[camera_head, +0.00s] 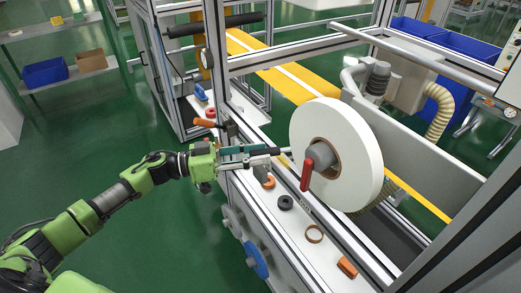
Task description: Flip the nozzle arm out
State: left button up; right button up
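My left gripper (280,155) reaches in from the left. Its fingers point right, over the white ledge, with their tips close to the left side of the large white roll (352,135). The fingertips are small here, and I cannot tell whether they are apart or hold something. I cannot clearly pick out the nozzle arm. An orange handle (204,123) on a grey bracket sticks out to the left just above my gripper. My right gripper is out of view.
Metal frame posts and rails surround the machine. A ribbed hose (440,110) hangs behind. Green floor lies free at left.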

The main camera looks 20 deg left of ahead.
pick_arm(q)
jog(key=shift+w+d, duration=0.25)
jog(key=shift+d, duration=0.2)
grip_shut()
